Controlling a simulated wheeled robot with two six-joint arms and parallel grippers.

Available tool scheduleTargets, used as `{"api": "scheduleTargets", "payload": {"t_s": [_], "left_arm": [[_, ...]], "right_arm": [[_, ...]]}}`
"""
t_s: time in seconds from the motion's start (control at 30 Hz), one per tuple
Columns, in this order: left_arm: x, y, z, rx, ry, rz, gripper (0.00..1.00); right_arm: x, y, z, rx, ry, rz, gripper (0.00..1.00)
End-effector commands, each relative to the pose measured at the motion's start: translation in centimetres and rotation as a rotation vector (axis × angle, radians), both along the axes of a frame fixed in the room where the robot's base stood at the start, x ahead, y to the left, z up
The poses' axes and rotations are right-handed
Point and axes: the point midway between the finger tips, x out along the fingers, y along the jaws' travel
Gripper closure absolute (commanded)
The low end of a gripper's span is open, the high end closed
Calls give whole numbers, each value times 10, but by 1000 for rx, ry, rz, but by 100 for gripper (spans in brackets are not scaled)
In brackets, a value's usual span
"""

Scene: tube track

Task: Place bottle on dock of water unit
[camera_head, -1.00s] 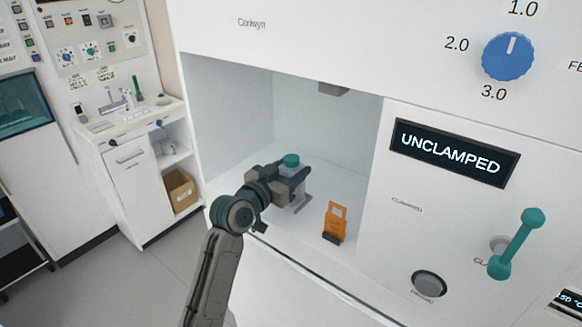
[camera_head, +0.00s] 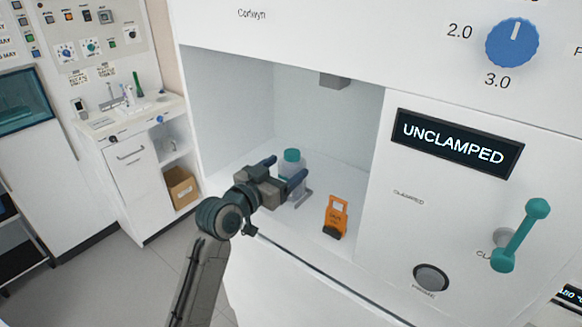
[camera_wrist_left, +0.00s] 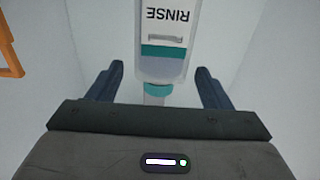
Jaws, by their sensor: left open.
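A clear bottle with a teal cap (camera_head: 291,157) stands upright in the white bay of the water unit (camera_head: 330,130). In the left wrist view the bottle (camera_wrist_left: 163,30) bears a "RINSE" label and a teal band. My left gripper (camera_head: 286,170) is open at the bottle. In the left wrist view its fingers (camera_wrist_left: 160,85) are spread to either side, apart from the bottle, whose body lies mostly beyond the fingertips. A grey bracket (camera_head: 299,198) shows low beside the bottle. My right gripper is not in view.
An orange tag (camera_head: 336,216) stands on the bay floor right of the bottle. A grey block (camera_head: 333,80) hangs from the bay's ceiling. The right panel has an "UNCLAMPED" display (camera_head: 457,143) and a teal lever (camera_head: 520,236). The bay's front edge lies below my arm.

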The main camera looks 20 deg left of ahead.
Motion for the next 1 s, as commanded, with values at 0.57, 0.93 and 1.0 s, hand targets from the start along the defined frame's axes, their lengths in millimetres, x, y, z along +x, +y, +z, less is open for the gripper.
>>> {"api": "scheduleTargets", "payload": {"t_s": [0.57, 0.93, 1.0], "left_arm": [[-80, 29, -1, 3, 0, 0, 27], [-81, 30, 0, 0, 0, 0, 27], [-81, 30, 0, 0, 0, 0, 27]], "right_arm": [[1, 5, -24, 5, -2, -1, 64], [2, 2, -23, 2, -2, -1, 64], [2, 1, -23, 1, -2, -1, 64]]}}
